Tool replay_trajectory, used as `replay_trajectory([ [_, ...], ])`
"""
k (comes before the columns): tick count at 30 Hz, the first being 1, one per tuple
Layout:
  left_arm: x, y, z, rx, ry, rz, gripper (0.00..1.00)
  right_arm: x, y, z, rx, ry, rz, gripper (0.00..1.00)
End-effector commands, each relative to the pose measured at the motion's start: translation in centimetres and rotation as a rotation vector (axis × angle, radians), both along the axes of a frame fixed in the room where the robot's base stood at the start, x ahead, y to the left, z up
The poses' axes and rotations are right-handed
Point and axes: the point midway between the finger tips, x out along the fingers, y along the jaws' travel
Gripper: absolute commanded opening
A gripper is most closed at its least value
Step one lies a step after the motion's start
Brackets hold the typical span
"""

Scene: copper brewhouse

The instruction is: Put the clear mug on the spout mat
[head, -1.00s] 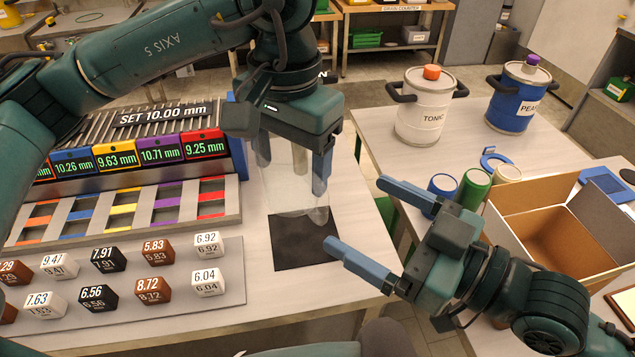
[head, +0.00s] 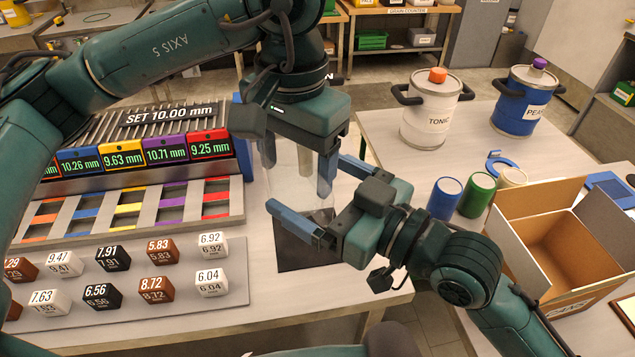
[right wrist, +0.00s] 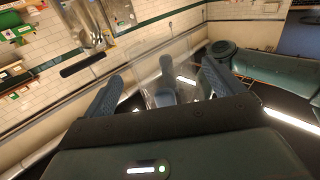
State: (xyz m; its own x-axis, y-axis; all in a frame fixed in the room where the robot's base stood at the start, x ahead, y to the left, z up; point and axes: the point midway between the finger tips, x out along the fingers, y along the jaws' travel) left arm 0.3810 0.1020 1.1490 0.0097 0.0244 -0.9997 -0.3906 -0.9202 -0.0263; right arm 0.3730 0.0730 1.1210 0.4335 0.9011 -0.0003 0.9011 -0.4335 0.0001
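The clear mug (head: 293,188) hangs upright above the black square mat (head: 300,256) on the left bench. My left gripper (head: 297,176) points down from above and is shut on the mug, one finger on each side. My right gripper (head: 307,184) comes in from the right, open, its blue fingers reaching either side of the mug. In the right wrist view the see-through mug (right wrist: 160,82) stands between the spread fingers. I cannot tell whether the right fingers touch it. No label shows which mat is the spout mat; a blue square pad (head: 607,190) lies at far right.
Numbered blocks (head: 210,284) and a coloured gauge rack (head: 140,152) fill the left bench. The right table holds a white keg (head: 430,112), a blue keg (head: 525,105), blue and green cylinders (head: 477,195), and an open cardboard box (head: 550,250). A gap separates the tables.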

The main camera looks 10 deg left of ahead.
Motion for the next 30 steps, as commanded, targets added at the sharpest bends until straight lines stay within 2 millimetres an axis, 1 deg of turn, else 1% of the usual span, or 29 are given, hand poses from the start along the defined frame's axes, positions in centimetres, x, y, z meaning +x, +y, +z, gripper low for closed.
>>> replay_trajectory([
  [1, 0.0, -0.01, 0.05, 0.0, -0.001, 0.0, 0.35, -0.01, -0.02, 0.01, 0.0, 0.0, 0.0, 0.89],
  [2, 0.0, -0.01, 0.05, 0.0, -0.001, 0.0, 0.35, -0.01, -0.02, 0.01, 0.0, 0.0, 0.0, 0.87],
  [18, -0.11, 0.06, 0.0, 0.003, 0.003, -0.003, 0.35, 0.24, -0.18, -0.01, -0.001, -0.002, -0.007, 0.42],
  [20, -0.12, 0.06, -0.01, 0.004, 0.004, -0.003, 0.35, 0.28, -0.21, -0.01, -0.001, -0.003, -0.008, 0.38],
  [21, -0.14, 0.07, 0.0, 0.004, 0.005, -0.003, 0.73, 0.3, -0.23, 0.1, 0.0, -0.004, -0.009, 0.38],
  [22, -0.16, 0.07, -0.01, 0.004, 0.005, -0.004, 0.75, 0.32, -0.24, 0.1, 0.0, -0.004, -0.009, 0.38],
  [23, -0.17, 0.06, -0.01, 0.005, 0.006, -0.005, 0.78, 0.33, -0.25, 0.09, 0.001, -0.004, -0.01, 0.34],
  [26, -0.21, 0.04, -0.04, 0.004, 0.006, -0.007, 0.86, 0.36, -0.25, 0.07, 0.001, -0.004, -0.01, 0.33],
  [27, -0.22, 0.03, -0.04, 0.004, 0.006, -0.008, 0.89, 0.37, -0.25, 0.07, 0.0, -0.003, -0.01, 0.28],
  [29, -0.22, 0.02, -0.05, 0.004, 0.006, -0.008, 0.94, 0.36, -0.24, 0.07, 0.001, -0.004, -0.01, 0.28],
  [30, -0.21, 0.01, -0.05, 0.004, 0.006, -0.008, 0.95, 0.35, -0.24, 0.07, 0.001, -0.003, -0.01, 0.28],
])
